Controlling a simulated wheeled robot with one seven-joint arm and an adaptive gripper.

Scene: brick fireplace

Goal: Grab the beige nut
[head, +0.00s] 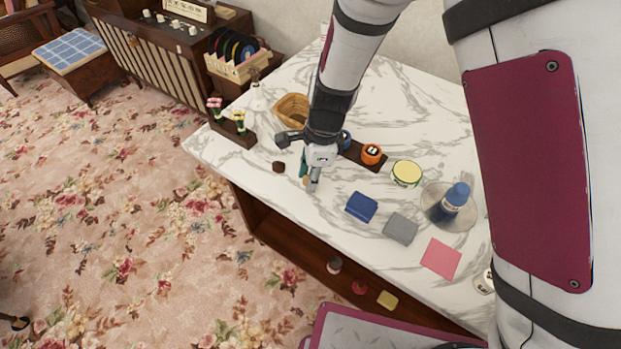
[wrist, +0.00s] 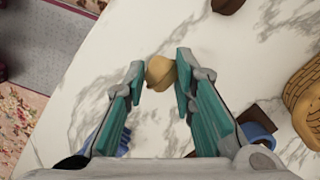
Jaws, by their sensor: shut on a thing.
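The beige nut (wrist: 158,73) is a small rounded tan piece between my fingertips in the wrist view. My gripper (wrist: 159,78) is shut on it, with the teal finger pads on either side. In the head view my gripper (head: 310,180) points down at the white marble table top (head: 335,230), near its front left part. The nut cannot be made out there, hidden by the fingers. I cannot tell whether the nut touches the table.
A dark brown piece (head: 278,167) lies left of my gripper. A wicker basket (head: 291,109) and a dark tray with an orange item (head: 371,154) stand behind. A blue block (head: 361,207), grey block (head: 401,229) and pink sheet (head: 440,258) lie right.

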